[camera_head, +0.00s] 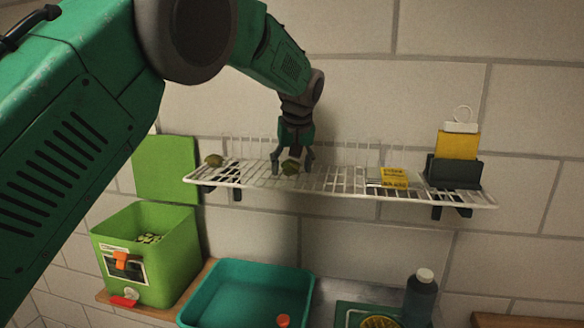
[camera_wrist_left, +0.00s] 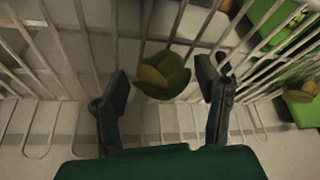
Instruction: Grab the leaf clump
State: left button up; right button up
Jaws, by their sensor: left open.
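A small olive-green leaf clump (camera_head: 291,167) sits on the white wire rack (camera_head: 340,186). In the left wrist view the leaf clump (camera_wrist_left: 163,76) lies between the two fingertips of my left gripper (camera_wrist_left: 163,85), with a gap on each side. In the head view my left gripper (camera_head: 293,162) points down over the clump and its fingers are open around it. A second clump (camera_head: 214,160) lies at the rack's left end, and it also shows at the right of the left wrist view (camera_wrist_left: 302,93). My right gripper is in no view.
A yellow card (camera_head: 394,177) and a dark holder (camera_head: 453,172) with a yellow packet (camera_head: 457,143) stand on the rack's right part. The tiled wall is close behind.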

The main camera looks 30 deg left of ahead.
pick_arm(q)
jog(key=shift+s+d+r, duration=0.1)
jog(key=shift+d, duration=0.05)
jog(key=c, duration=0.7)
jog(key=shift+s, duration=0.1)
jog(key=shift+c, duration=0.6)
jog(key=shift+a, duration=0.2)
